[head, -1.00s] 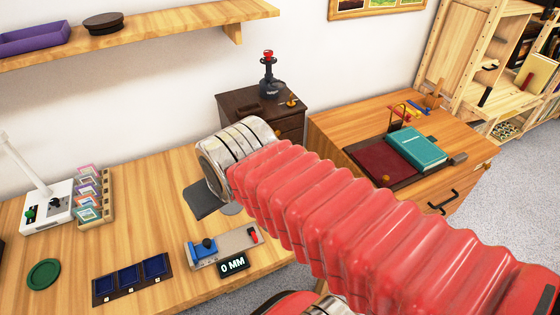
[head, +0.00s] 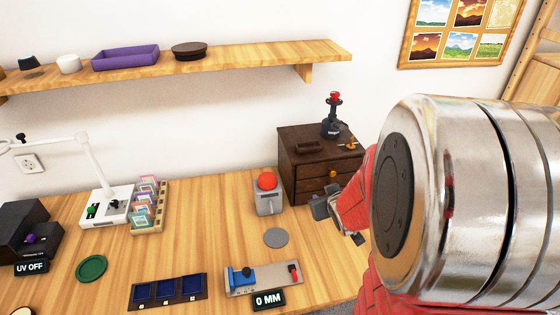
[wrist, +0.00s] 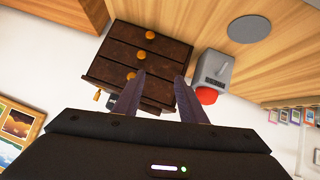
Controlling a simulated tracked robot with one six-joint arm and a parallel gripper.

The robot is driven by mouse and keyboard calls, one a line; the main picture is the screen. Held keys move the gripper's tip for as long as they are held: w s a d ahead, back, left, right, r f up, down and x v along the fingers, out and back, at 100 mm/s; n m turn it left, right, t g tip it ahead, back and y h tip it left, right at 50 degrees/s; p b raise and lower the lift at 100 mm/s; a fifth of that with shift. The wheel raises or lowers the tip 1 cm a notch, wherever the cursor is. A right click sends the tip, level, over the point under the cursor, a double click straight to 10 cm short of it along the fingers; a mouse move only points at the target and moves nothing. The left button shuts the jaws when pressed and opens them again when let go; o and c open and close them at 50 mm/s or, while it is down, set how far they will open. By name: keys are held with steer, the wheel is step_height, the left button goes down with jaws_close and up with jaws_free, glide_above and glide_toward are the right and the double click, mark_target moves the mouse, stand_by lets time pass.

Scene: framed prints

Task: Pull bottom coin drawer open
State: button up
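A small dark brown coin cabinet (head: 318,160) stands on the wooden table, with a drawer front facing out. The wrist view shows the cabinet (wrist: 118,48) upside down, with three orange knobs; the bottom drawer (wrist: 155,44) is the one highest in that picture, its knob (wrist: 150,35) in clear sight. The drawers look shut. My gripper (wrist: 160,75) is open and empty, its two dark fingers spread before the drawer fronts, apparently without touching a knob. In the head view my gripper (head: 323,207) is small, in front of the cabinet, partly hidden by my arm.
A grey box with a red button (head: 267,181) stands just left of the cabinet, close to my gripper. A grey disc (head: 276,237) lies before it. A gauge reading 0 MM (head: 268,300) and a blue tray (head: 168,291) lie nearer the front. A shelf (head: 230,67) runs above.

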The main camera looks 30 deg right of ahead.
steer(key=s+d+f+m+t, duration=0.1)
steer(key=s+d+f+t, duration=0.2)
steer(key=d+f, duration=0.3)
steer(key=shift+s+f+t+y, duration=0.4)
steer(key=shift+s+f, duration=0.1)
steer(key=shift+f, duration=1.05)
steer(key=shift+w+d, duration=0.1)
